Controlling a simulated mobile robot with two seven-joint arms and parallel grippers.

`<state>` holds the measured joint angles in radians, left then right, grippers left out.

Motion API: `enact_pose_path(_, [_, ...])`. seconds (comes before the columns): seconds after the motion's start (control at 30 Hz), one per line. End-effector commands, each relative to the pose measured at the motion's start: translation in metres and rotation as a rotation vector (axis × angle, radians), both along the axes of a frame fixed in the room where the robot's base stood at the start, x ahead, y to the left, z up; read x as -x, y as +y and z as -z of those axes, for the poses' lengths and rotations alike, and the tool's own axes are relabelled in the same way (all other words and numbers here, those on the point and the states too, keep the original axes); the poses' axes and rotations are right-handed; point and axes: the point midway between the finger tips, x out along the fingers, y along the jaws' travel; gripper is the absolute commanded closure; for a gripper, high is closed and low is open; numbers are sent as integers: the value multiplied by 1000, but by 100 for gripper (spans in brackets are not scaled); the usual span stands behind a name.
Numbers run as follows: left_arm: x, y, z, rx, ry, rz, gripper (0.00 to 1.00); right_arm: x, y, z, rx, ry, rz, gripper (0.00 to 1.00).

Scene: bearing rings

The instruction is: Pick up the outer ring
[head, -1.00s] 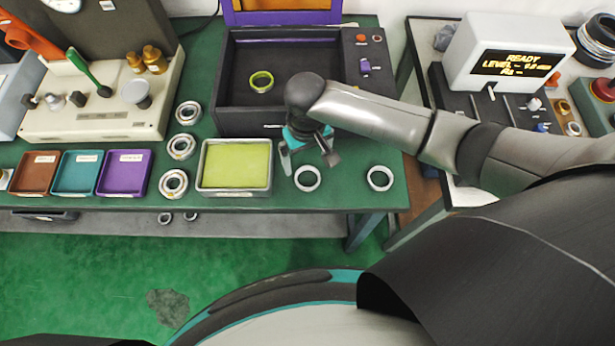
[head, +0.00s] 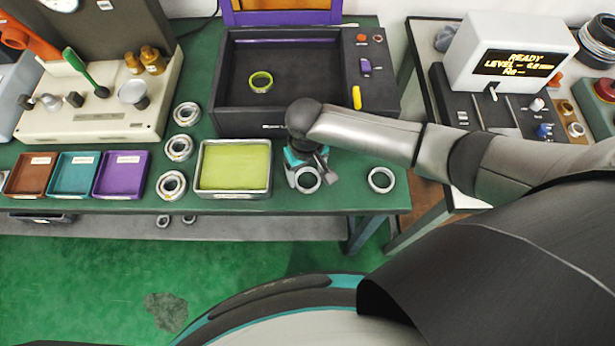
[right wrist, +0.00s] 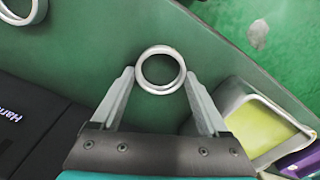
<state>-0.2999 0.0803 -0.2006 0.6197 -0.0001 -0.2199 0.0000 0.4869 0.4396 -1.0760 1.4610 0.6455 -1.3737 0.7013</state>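A plain steel ring (head: 307,189) lies flat on the green bench, right of the tray with the yellow-green pad. My right gripper (head: 307,176) is over its far side, and the two overlap in the head view. In the right wrist view the ring (right wrist: 160,89) sits between the open fingertips of my right gripper (right wrist: 160,80), one finger on each side. I cannot tell whether the fingers touch it. A second plain ring (head: 381,190) lies apart to the right, and it is also at the top left of the right wrist view (right wrist: 38,12). My left gripper is out of view.
The metal tray (head: 233,195) stands left of the gripper. Several bearings (head: 172,185) lie left of it. A dark open box (head: 240,122) with a yellow-green ring (head: 261,90) is behind. Small brown, teal and purple trays (head: 121,193) are at left. The bench's front edge is close.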

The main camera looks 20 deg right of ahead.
Motion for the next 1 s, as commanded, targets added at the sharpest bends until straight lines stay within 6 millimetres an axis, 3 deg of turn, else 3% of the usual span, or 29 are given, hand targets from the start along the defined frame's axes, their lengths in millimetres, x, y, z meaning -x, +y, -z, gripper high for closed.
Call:
enact_pose_path(0.07, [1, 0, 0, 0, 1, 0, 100, 0, 0, 0, 0, 0, 0, 33])
enact_pose_path(0.53, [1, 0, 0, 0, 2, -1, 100, 0, 0, 0, 0, 0, 0, 84])
enact_pose_path(0.83, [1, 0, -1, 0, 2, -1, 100, 0, 0, -3, 0, -1, 0, 84])
enact_pose_path(1.0, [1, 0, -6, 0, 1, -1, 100, -1, 0, -18, -2, -2, -1, 84])
